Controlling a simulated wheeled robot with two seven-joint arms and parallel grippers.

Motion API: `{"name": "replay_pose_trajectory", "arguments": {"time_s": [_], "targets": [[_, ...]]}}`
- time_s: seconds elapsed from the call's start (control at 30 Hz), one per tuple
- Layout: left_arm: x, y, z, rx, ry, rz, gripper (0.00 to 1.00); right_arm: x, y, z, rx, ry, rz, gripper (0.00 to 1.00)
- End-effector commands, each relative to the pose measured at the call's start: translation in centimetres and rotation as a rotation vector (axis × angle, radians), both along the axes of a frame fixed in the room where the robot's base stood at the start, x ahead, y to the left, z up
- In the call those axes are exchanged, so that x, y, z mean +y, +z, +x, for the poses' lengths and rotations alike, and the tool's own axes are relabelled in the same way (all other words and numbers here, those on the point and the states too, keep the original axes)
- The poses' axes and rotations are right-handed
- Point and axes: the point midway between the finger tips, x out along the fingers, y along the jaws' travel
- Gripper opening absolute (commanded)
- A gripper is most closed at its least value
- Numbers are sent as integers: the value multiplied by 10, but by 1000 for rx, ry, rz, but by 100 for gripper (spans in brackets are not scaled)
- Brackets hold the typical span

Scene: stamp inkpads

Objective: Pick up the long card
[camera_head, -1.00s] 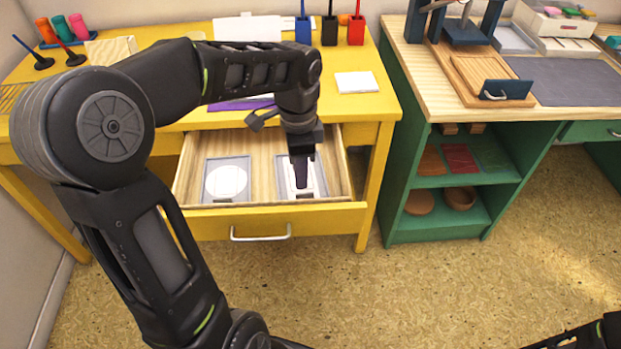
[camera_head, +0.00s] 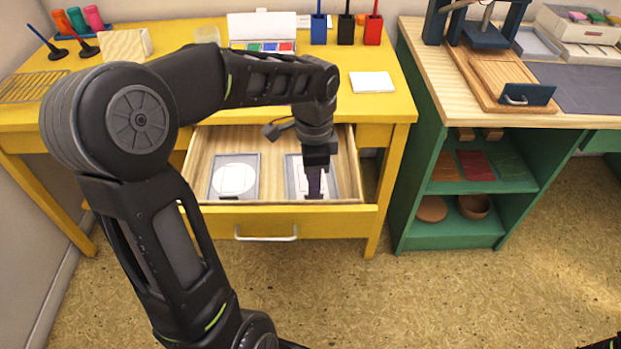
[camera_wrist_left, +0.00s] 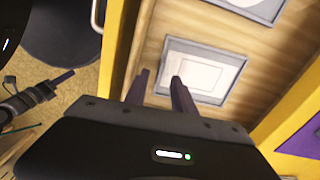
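The open yellow drawer (camera_head: 215,218) holds two grey trays with white cards. The left tray (camera_head: 214,193) bears a round white piece (camera_head: 234,178). My left gripper (camera_head: 315,185) points down over the right tray. Its two fingers (camera_wrist_left: 156,85) stand apart with nothing visible between them, near the card's edge; contact cannot be told. My right gripper is not clearly visible.
The yellow table (camera_head: 395,108) carries a white pad (camera_head: 371,82), an open ink box (camera_head: 262,35) and blue, black and red holders (camera_head: 345,30) at the back. A green shelf unit (camera_head: 425,235) stands to the right. Drawer walls surround the trays.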

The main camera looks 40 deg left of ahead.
Motion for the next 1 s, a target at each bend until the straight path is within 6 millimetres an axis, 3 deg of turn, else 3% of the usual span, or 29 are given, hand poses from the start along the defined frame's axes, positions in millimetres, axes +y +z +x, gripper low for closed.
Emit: {"name": "replay_pose_trajectory", "arguments": {"time_s": [0.17, 0.5, 1.0], "targets": [[0, -5, 0, 1, 0, -1, 31, 0, -2, 0, 0, 0, 0, 31], [-1, -50, 1, 2, 0, -1, 31, 0, -16, 0, 0, -1, 0, 31], [-1, -52, 1, 0, 0, 0, 31, 0, -15, 0, 0, -1, 0, 31]]}}
